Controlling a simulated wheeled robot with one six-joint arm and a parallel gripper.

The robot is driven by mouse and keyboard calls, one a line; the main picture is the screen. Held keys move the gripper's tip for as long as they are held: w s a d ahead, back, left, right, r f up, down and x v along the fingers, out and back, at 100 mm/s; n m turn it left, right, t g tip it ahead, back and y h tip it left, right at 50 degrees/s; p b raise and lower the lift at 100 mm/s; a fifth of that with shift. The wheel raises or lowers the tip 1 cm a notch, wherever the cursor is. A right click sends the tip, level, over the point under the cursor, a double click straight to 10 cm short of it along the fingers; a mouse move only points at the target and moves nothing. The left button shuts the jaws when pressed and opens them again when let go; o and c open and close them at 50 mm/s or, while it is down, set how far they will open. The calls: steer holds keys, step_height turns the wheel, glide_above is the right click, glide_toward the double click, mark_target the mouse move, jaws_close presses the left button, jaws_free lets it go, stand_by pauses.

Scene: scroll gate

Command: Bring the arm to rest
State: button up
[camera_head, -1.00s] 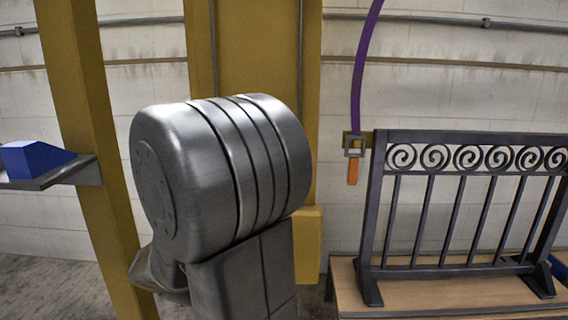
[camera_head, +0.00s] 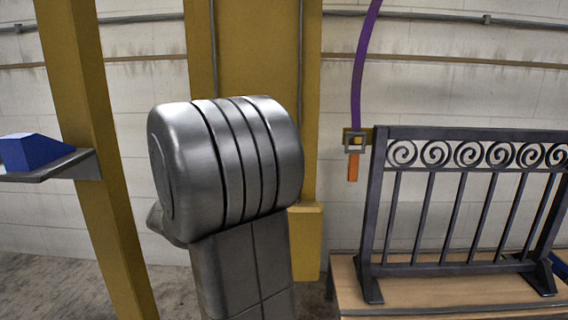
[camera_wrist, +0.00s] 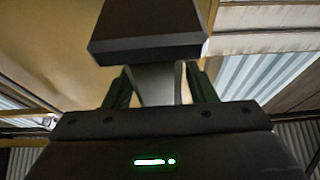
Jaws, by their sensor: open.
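My arm (camera_head: 228,165) shows in the head view as a thick grey ribbed joint above a grey link, left of the middle. My gripper is not visible in that view. In the wrist view my gripper (camera_wrist: 160,74) has its two greenish fingers apart, with a gap between them. A dark block shape (camera_wrist: 147,32) fills the top of that view beyond the fingers; I cannot tell what it is. Roof panels show behind it.
A dark scroll gate (camera_head: 465,200) stands on a wooden table (camera_head: 420,295) at right. A purple strap (camera_head: 358,80) hangs beside it, with a buckle and orange tab (camera_head: 352,167). A yellow post (camera_head: 90,150) and a shelf with a blue block (camera_head: 34,152) are at left.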

step_height(320, 180, up, 52)
steer(key=p, duration=3.7)
